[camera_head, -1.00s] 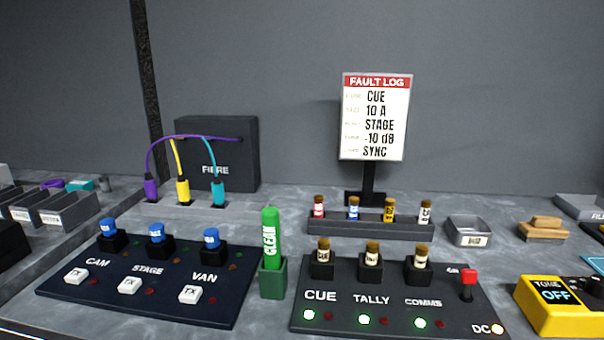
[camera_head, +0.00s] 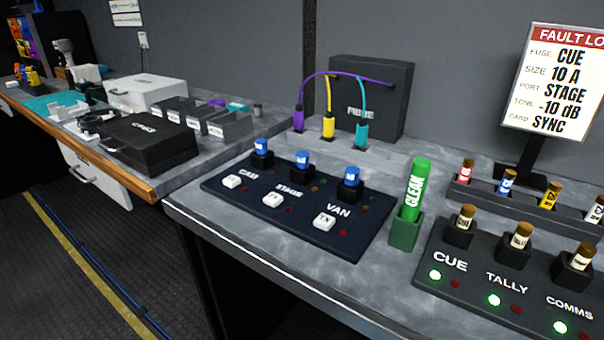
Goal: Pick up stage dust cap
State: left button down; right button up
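The stage dust cap (camera_head: 302,159) is a small blue cap, the middle one of three on the dark CAM / STAGE / VAN panel (camera_head: 322,236). It sits upright in a black socket behind the STAGE label. The CAM cap (camera_head: 261,145) stands to its left and the VAN cap (camera_head: 351,178) to its right, each in its own black socket. White TX buttons, among them the one in front of STAGE (camera_head: 272,200), lie nearer the front edge. Neither of my grippers is in view.
A green CLEAN pen (camera_head: 416,188) stands in a green holder right of the panel. The FIBRE box (camera_head: 373,98) with purple, yellow and teal cables stands behind. A fuse panel (camera_head: 487,269) is at right. A lower bench with a black case (camera_head: 148,143) is at left.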

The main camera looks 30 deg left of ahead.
aim_at(303, 157)
jog(key=j+u, duration=0.45)
jog(key=j, duration=0.2)
jog(key=i+j+u, duration=0.1)
jog(key=j+u, duration=0.35)
jog(key=j, duration=0.25)
